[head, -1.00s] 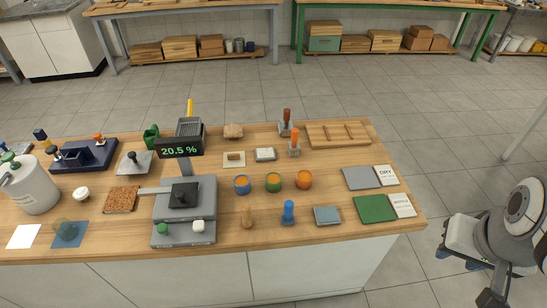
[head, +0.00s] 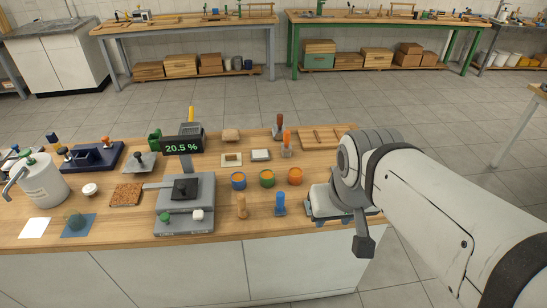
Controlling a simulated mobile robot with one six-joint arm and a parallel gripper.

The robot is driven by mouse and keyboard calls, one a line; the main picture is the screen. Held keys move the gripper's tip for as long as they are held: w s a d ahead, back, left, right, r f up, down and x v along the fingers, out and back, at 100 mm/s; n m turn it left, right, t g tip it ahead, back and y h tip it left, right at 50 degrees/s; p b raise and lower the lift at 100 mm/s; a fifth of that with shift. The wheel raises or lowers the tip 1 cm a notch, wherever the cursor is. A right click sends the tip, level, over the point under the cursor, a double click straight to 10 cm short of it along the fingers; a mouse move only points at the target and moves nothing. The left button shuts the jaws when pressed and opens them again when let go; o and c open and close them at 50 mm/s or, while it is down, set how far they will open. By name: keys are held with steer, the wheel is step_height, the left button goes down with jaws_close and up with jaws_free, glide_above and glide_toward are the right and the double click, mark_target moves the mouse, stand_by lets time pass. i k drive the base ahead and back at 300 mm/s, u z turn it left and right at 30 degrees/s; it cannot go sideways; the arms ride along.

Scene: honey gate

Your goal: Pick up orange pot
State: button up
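The orange pot (head: 295,176) stands upright on the wooden bench, at the right end of a row of small pots. Beside it on its left stand the green pot (head: 267,178) and the blue pot (head: 238,181). My arm reaches in from the lower right, and its wrist is over the bench's right part, right of the orange pot and apart from it in the picture. A dark part at the arm's end, seemingly my gripper (head: 363,246), shows near the bench's front edge. Its fingers cannot be made out. No pot is seen held.
A wooden-handled tool (head: 241,206) and a blue-handled tool (head: 280,204) stand in front of the pots. An orange-handled tool (head: 287,146) stands behind. The grey device with the 20.5 % display (head: 183,147) is to the left. My arm covers the bench's right end.

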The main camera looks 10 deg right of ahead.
mark_target(295, 173)
steer(key=z, duration=0.05)
steer(key=i, duration=1)
steer(key=u, duration=0.05)
